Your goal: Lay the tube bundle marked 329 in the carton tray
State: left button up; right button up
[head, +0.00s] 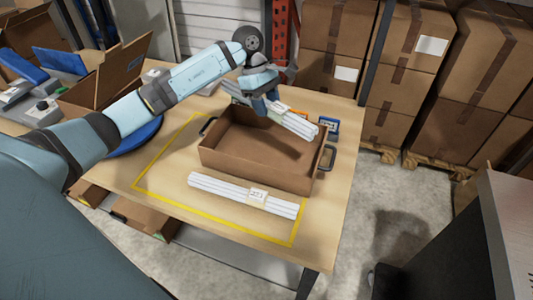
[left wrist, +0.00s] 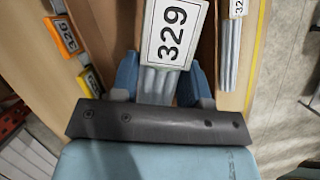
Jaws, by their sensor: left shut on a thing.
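My left gripper (head: 264,106) is shut on a bundle of white tubes (head: 299,124). In the left wrist view the held bundle's tag (left wrist: 171,35) reads 329, and its grey-white tubes (left wrist: 156,84) run between the two fingers. The bundle is held over the far side of the brown carton tray (head: 240,160), near its back wall, and a shadow falls inside the tray. The tray looks empty in its visible part, with a dark handle at each end. My right gripper is not in view.
A second tube bundle (head: 225,188) with a white tag lies in front of the tray, inside a yellow tape outline (head: 162,152). An open carton (head: 105,80) and a blue disc (head: 130,138) are at left.

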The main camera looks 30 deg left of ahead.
pick_arm(q)
send_over(270, 158)
jog(key=a, duration=0.1)
jog(key=f, duration=1.2)
jog(key=shift+w+a+f+p, duration=0.15)
jog(key=shift+w+p, duration=0.05)
jog(key=shift+p, duration=0.2)
notch_tip(270, 158, down, 4)
jog(key=shift+f, duration=0.45)
jog(key=o, duration=1)
jog(key=shift+r, duration=0.1)
jog(key=shift+r, duration=0.1)
